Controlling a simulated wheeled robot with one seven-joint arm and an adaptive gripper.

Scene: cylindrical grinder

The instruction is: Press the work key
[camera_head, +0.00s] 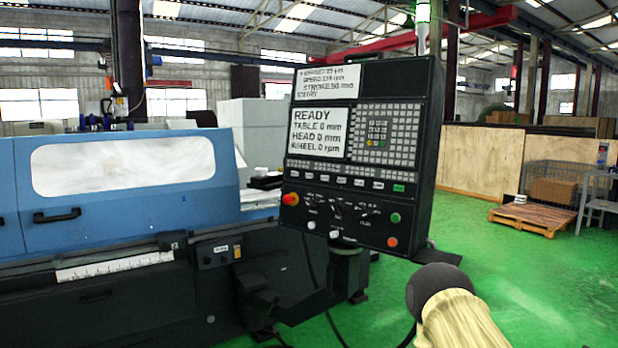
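The black control panel (362,155) of the grinder stands upright on a post, slightly tilted in the picture. A row of small labelled keys (342,181) crosses its middle, mostly white, with a green one (398,188) at the right end. The labels are too small to read, so I cannot tell which is the work key. The screen (319,132) reads READY, with table 0 mm, head 0 mm and wheel 0 rpm. A beige and dark rounded part, seemingly my arm, shows at the bottom right, apart from the panel in the picture. My gripper is not visible.
A red knob (290,199), a green button (395,218) and an orange button (392,242) sit lower on the panel. The blue grinder cover (120,205) fills the left. The green floor (520,270) is clear at right, before a pallet (531,220) and a grey table.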

